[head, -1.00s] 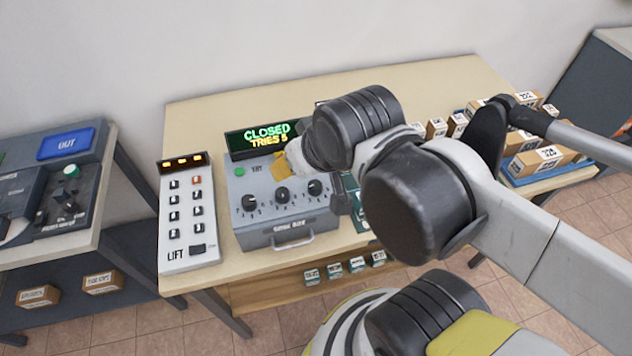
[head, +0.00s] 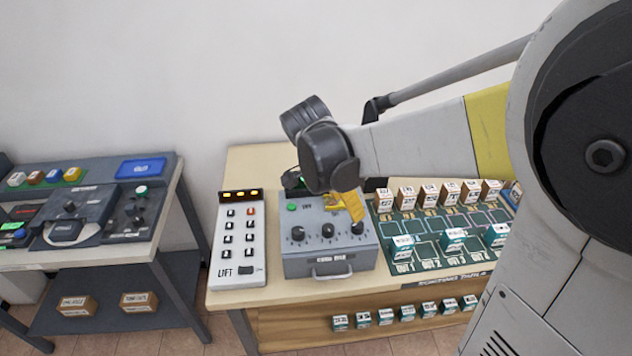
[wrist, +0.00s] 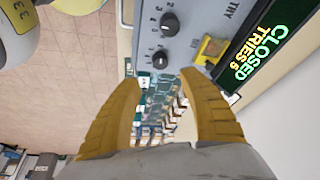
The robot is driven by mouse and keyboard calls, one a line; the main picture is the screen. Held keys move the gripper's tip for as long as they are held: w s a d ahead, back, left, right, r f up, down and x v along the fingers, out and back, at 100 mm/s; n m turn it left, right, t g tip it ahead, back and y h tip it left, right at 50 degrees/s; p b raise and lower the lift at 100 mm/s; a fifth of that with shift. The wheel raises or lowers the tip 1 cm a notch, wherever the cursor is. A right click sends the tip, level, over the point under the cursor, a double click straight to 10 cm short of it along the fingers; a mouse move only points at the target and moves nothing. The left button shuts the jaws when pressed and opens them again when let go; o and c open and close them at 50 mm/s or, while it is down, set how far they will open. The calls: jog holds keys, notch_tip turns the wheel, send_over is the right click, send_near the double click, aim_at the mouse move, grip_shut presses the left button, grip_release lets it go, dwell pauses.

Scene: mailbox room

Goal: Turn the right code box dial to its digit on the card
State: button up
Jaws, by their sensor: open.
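The grey code box (head: 330,257) stands on the table with three black dials in a row. Its right dial (head: 357,227) is beside the yellow fingers of my gripper (head: 352,208), which hang over the right part of the box. The middle dial (head: 327,230) and left dial (head: 298,233) are clear. In the wrist view my gripper (wrist: 160,80) is open and empty, and the right dial (wrist: 160,58) lies just beyond the fingertips, apparently apart from them. The display (wrist: 257,48) reads CLOSED, TRIES 5; my arm hides it in the head view. I cannot make out a code card.
A white LIFT keypad (head: 238,245) stands left of the box. A green sorting table (head: 425,225) with several labelled blocks lies close on the right. Another bench with controls (head: 90,215) is at the far left. The wall behind is bare.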

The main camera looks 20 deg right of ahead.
aim_at(358, 224)
jog(key=b+x, duration=0.4)
jog(key=x, duration=0.6)
jog(key=shift+w+d+f, duration=0.1)
jog(key=shift+f, duration=0.1)
grip_shut()
